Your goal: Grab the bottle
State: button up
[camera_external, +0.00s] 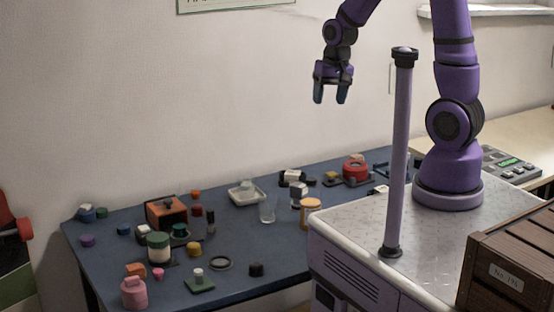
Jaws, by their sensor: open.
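My gripper (330,97) hangs open and empty in the air, fingers pointing down, high above the back of the blue table. Several bottle-like things stand on the table, and I cannot tell which one is the bottle. A pink bottle-shaped container (134,293) is at the front left corner. A white jar with a green lid (158,250) stands behind it. A small dark bottle-like item (210,222) is near the middle. An amber jar with a pale lid (310,214) stands at the right, close to my base. My gripper is well apart from all of them.
The blue table (120,268) holds many small items. An orange-brown box (166,213), a white tray (247,196), a clear glass (267,211) and a black ring (221,263) are among them. A brown crate (508,262) is at the right. The air above the table is clear.

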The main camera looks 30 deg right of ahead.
jog(key=m+g+h, duration=0.1)
send_over(311, 179)
notch_tip(311, 179, down, 13)
jog(key=shift+w+d+f, duration=0.1)
jog(key=shift+w+f, duration=0.05)
jog(key=shift+f, duration=5.1)
grip_shut()
